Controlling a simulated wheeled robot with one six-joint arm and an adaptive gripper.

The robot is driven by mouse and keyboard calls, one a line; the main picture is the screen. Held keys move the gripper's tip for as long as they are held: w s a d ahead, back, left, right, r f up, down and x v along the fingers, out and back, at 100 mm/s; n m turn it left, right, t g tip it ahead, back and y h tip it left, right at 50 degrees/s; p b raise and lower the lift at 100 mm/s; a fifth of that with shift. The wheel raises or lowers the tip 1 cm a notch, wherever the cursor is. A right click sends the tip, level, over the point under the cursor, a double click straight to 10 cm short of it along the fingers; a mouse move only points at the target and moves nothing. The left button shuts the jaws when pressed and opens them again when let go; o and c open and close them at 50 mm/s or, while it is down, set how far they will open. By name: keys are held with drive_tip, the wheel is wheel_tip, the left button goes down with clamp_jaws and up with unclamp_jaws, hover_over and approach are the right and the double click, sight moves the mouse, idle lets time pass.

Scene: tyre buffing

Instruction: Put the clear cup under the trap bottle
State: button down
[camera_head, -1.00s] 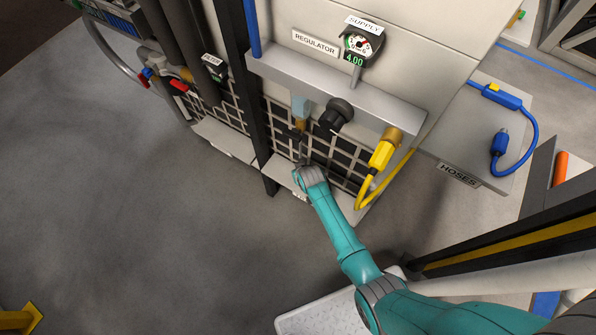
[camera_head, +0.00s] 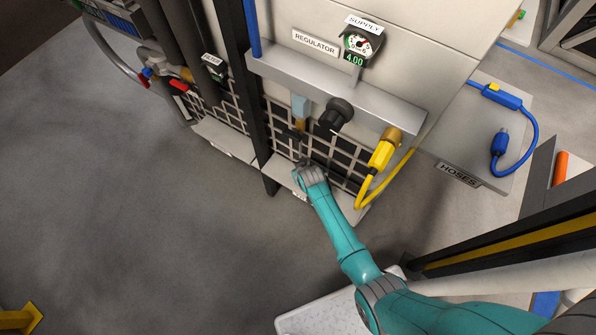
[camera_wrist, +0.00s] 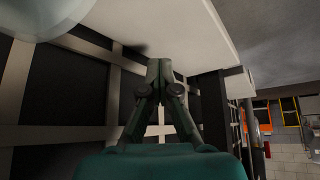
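The trap bottle seems to be the pale blue translucent piece (camera_head: 300,107) hanging under the silver rail, with a brass part at its lower end. My gripper (camera_wrist: 160,68) shows in the wrist view with its fingertips together and nothing visible between them. In the head view, my wrist is low in front of the black grid below the bottle, and the fingers are hard to make out. A clear rounded thing (camera_wrist: 38,15), perhaps the clear cup, is cut off at the wrist view's top left, apart from the fingers. I cannot make out the cup in the head view.
A white shelf (camera_wrist: 178,28) lies close by the fingertips in the wrist view. A black post (camera_head: 250,95) stands left of my wrist. A black knob (camera_head: 336,114) and yellow hose connector (camera_head: 384,150) are to the right. Open floor (camera_head: 130,220) lies left.

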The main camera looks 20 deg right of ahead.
drive_tip(key=c, duration=1.8)
unclamp_jaws()
drive_tip(key=shift+o, duration=0.3)
drive_tip(key=o, duration=1.5)
drive_tip(key=v, duration=0.7)
drive_tip(key=shift+r, duration=0.2)
drive_tip(key=shift+s, duration=0.15)
